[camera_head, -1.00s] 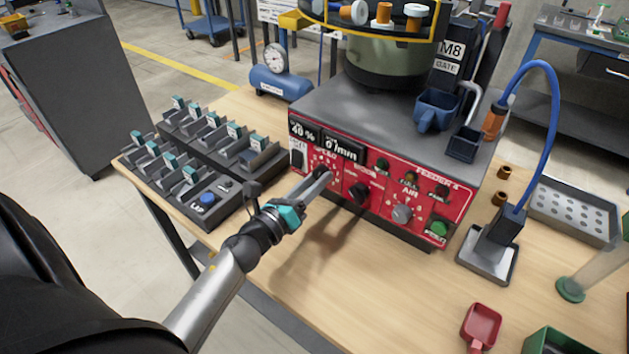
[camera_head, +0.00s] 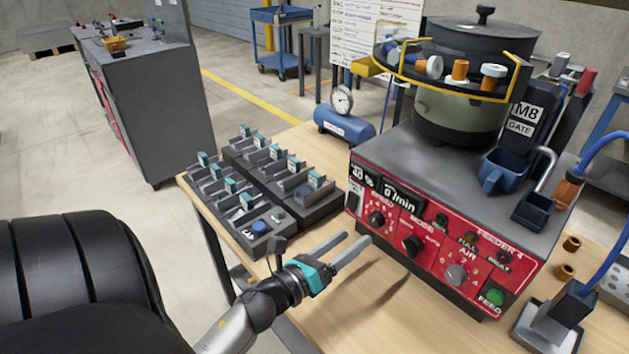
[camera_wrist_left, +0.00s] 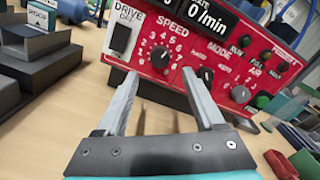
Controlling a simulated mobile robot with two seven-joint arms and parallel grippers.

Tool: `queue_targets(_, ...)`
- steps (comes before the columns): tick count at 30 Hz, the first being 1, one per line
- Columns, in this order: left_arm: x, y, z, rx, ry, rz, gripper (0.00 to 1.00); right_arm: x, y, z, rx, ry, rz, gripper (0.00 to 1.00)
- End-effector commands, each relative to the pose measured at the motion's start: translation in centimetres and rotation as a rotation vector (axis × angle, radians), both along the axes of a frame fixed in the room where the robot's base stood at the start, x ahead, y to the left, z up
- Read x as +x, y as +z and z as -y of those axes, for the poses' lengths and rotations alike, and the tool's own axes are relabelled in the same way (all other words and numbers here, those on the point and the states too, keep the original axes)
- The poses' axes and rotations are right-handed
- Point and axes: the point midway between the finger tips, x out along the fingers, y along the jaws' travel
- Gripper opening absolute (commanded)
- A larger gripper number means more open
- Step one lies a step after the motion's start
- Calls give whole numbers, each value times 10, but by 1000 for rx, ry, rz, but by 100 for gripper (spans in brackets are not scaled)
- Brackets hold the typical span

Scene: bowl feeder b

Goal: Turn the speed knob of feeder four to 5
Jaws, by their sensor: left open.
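The red front panel of feeder four (camera_head: 440,240) carries the black speed knob (camera_head: 376,218) at its left end, below a small display that appears to read 40 %. In the left wrist view the speed knob (camera_wrist_left: 160,56) sits inside a ring of printed numbers; I cannot tell which number its pointer marks. My left gripper (camera_head: 353,243) is open and empty, in front of the panel and apart from the knob. In the left wrist view the knob lies beyond and between the fingertips of my left gripper (camera_wrist_left: 162,80). My right gripper is not in view.
The mode knob (camera_head: 412,244) and grey air knob (camera_head: 456,275) sit right of the speed knob. A dark drive switch (camera_wrist_left: 121,39) is to its left. A sorting rack (camera_head: 305,215) stands left of the feeder. Bare table lies in front of the panel.

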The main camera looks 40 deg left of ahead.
Motion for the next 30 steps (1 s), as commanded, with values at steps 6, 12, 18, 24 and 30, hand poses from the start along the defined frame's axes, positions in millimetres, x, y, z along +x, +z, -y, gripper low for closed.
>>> queue_targets(6, -46, -1, -4, 0, 4, -3, 70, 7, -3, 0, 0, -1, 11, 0)
queue_targets(12, -77, -1, -6, -1, 2, -2, 70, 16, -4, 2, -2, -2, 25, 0)
queue_targets(18, -91, 0, -7, 0, 1, 0, 70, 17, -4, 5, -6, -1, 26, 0)
queue_targets(24, -92, 0, -7, 0, 0, 0, 70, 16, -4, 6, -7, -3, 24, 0)
queue_targets(30, -92, 0, -7, 0, 0, 0, 70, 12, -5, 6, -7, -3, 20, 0)
